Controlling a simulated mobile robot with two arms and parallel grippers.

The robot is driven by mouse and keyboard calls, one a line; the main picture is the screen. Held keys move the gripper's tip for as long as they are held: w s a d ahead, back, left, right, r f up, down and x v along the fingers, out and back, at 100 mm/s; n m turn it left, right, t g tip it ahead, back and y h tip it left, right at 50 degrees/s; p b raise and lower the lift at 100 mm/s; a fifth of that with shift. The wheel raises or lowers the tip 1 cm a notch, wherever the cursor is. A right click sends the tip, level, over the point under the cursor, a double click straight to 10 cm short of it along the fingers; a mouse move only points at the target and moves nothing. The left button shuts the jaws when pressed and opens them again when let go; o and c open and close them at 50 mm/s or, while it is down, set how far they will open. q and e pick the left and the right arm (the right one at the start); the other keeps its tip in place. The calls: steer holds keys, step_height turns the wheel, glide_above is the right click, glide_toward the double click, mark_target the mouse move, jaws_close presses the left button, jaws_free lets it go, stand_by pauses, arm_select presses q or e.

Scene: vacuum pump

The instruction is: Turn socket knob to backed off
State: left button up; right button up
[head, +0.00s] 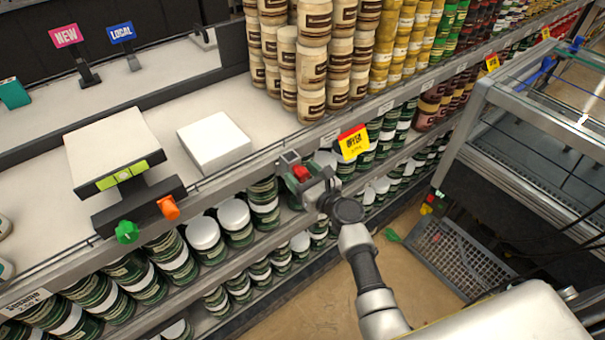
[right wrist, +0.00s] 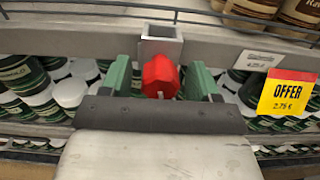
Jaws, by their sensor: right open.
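A red faceted knob (head: 301,172) sits on the front of a grey square socket (head: 290,157) fixed to the shelf's front rail. In the right wrist view the knob (right wrist: 160,77) is near the middle, just below the hollow, open-topped socket (right wrist: 160,45). My right gripper (head: 300,177) is open at the knob. In the right wrist view its green fingers (right wrist: 160,82) stand one on each side of the knob, with a small gap on either side. The knob's far side is hidden. My left gripper is not in view.
A scale-like device (head: 115,150) with green and orange knobs and a white block (head: 214,141) stand on the shelf at left. Stacked jars (head: 313,60) stand behind. A metal cart frame (head: 520,190) is at right.

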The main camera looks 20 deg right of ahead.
steer(key=c, duration=0.9)
